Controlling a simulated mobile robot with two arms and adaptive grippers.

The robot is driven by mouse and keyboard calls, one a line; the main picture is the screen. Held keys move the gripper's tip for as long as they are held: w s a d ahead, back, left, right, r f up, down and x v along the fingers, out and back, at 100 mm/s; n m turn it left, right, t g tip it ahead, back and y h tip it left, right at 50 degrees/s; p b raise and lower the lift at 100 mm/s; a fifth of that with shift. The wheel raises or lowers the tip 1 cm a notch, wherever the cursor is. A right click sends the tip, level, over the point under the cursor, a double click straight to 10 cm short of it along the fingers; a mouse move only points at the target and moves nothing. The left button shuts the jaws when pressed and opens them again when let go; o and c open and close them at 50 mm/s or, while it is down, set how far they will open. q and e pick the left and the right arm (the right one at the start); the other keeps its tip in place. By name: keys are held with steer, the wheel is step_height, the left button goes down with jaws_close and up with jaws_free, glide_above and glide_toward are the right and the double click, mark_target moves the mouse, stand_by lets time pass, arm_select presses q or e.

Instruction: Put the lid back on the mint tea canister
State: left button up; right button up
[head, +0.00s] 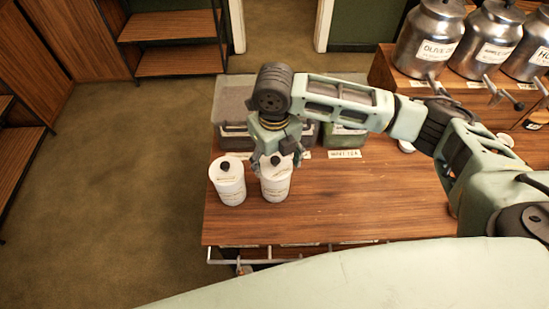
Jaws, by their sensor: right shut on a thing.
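Two white canisters stand upright on the wooden table. The left canister (229,186) has a white lid with a black knob (225,166) on top. My right gripper (276,161) reaches down over the right canister (276,188) and is shut on the lid at its top, around a dark knob. The gripper partly hides this lid, so I cannot tell if it is seated or slightly raised. The canisters' print is too small to read, so I cannot tell which is mint tea. My left gripper is not in view.
Clear-sided bins (235,95) stand behind the canisters, with small label cards (345,154) in front.

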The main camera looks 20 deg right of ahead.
steer(key=shift+p, duration=0.4)
steer(key=shift+f+p, duration=0.15)
steer(key=shift+p, duration=0.15)
stand_by(1.0)
steer(key=shift+p, duration=0.35)
stand_by(0.4)
steer(key=o, duration=1)
steer(key=o, duration=0.3)
